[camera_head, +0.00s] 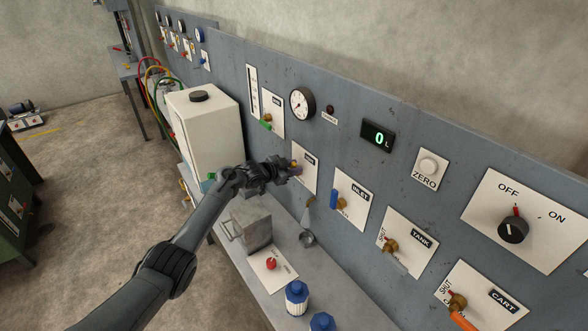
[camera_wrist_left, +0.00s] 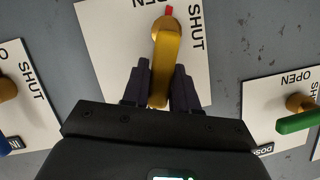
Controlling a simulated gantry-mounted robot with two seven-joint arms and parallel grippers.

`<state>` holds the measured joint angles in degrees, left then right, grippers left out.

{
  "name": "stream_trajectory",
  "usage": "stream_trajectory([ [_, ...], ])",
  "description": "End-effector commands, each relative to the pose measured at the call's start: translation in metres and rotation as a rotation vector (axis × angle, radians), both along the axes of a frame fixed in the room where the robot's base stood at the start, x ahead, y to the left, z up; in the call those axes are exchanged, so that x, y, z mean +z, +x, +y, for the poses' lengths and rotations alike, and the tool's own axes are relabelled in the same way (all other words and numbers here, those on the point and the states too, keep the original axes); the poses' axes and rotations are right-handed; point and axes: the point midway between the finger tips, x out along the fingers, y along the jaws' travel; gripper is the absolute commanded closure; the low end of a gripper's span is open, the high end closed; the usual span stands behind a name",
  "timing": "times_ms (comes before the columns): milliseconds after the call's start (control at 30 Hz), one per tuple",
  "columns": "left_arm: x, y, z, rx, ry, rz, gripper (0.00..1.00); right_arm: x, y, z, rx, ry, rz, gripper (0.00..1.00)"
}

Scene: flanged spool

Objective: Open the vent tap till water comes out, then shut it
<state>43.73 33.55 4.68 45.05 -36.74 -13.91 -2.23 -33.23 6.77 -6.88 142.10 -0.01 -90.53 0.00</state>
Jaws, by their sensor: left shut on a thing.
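A tap with a yellow handle (camera_wrist_left: 165,60) sits on a white plate marked OPEN and SHUT. Its name label is too small to read in the head view, so I cannot confirm that it is the vent. My left gripper (camera_head: 293,169) is at this plate, and in the left wrist view its two fingers (camera_wrist_left: 160,92) are shut on the yellow handle's free end. A red pointer (camera_wrist_left: 169,11) shows at the hub, near the OPEN and SHUT words. Below the plate hang a tan spout-like piece (camera_head: 309,204) and a small metal cup (camera_head: 307,239). I cannot make out water. My right gripper is out of view.
The INLET tap has a blue handle (camera_head: 334,199); a green-handled tap (camera_head: 266,125) is on the other side. TANK (camera_head: 421,239) and CART (camera_head: 503,300) plates are further right. A display (camera_head: 378,137) reads 0 L.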

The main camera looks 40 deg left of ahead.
Motion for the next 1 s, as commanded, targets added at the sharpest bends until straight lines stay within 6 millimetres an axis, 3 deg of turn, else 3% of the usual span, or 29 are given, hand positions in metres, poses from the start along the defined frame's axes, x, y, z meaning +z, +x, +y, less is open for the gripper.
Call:
stream_trajectory([
  [633,-0.0002,0.0001,0.0034,0.002,-0.052,0.012,1.00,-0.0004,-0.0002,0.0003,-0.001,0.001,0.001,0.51],
  [667,-0.0003,0.0001,0.0035,0.002,-0.052,0.012,0.69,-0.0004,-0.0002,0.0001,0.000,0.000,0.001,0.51],
  [767,-0.0002,0.0001,0.0033,0.001,-0.051,0.011,0.54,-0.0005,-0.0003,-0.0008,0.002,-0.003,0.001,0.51],
  [1000,0.0003,0.0003,0.0030,0.001,-0.052,0.012,0.51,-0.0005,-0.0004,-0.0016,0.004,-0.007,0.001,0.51],
])
